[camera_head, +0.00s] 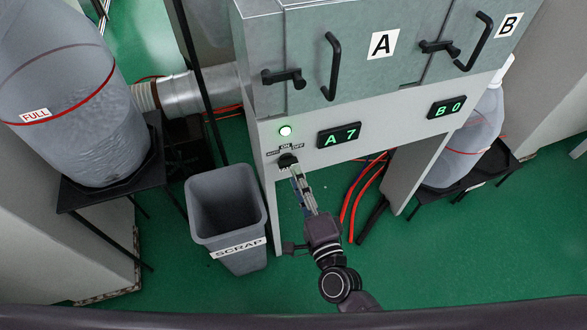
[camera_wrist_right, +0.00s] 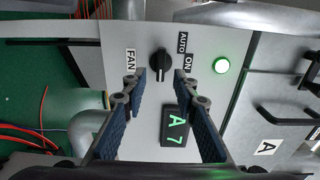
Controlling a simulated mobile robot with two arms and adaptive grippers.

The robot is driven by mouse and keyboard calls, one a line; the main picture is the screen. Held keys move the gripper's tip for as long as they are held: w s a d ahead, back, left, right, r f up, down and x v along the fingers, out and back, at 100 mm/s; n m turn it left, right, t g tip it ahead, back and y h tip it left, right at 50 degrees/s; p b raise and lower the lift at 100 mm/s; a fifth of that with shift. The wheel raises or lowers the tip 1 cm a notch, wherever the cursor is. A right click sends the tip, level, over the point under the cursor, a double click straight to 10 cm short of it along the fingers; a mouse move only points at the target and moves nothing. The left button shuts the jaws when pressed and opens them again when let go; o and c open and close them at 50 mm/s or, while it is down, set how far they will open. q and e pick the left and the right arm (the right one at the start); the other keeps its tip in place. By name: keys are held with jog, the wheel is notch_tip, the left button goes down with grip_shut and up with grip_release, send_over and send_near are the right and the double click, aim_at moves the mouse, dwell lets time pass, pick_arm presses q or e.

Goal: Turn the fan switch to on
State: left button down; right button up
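The fan switch (camera_head: 287,160) is a black rotary knob on the pale panel under the cabinet doors, left of the A 7 display. In the right wrist view the knob (camera_wrist_right: 160,64) shows between labels FAN, AUTO and ON; I cannot tell which setting it points to. My right gripper (camera_head: 294,171) reaches up to the knob in the head view. In the right wrist view its two fingers (camera_wrist_right: 159,79) are apart, one on either side of the knob's lower end, with nothing clearly gripped; contact cannot be told. My left gripper is not in view.
A green lamp (camera_head: 286,131) is lit above the switch. The A 7 display (camera_head: 339,135) and B 0 display (camera_head: 447,107) sit to the right. A grey scrap bin (camera_head: 228,221) stands at left below the switch. Red hoses (camera_head: 361,195) run behind my right arm.

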jog(key=v, duration=0.8)
jog(key=shift+w, duration=0.1)
jog(key=s+d+f+n+g+h, duration=0.1)
jog(key=s+d+f+n+g, duration=0.25)
jog(key=f, duration=0.75)
jog(key=s+d+f+n+g, duration=0.2)
jog(key=s+f+n, duration=0.15)
jog(key=f, duration=0.75)
jog(key=s+d+f+n+g+h, duration=0.1)
jog(key=s+d+f+n+g, duration=0.2)
jog(key=f, duration=0.7)
jog(key=s+d+f+n+g+h, duration=0.1)
jog(key=s+d+f+n+g, duration=0.1)
jog(key=s+f, duration=0.3)
jog(key=s+d+f+n+g+h, duration=0.1)
jog(key=s+d+f, duration=0.4)
jog(key=s, duration=0.6)
jog(key=s+d+f+n+g+h, duration=0.1)
jog(key=s+d+f+n+g, duration=0.2)
jog(key=s, duration=0.4)
notch_tip(320, 180, down, 3)
jog(key=shift+s+d+r+n+g+h, duration=0.1)
jog(key=shift+s+d+n+g+h, duration=0.25)
jog(key=shift+g, duration=0.5)
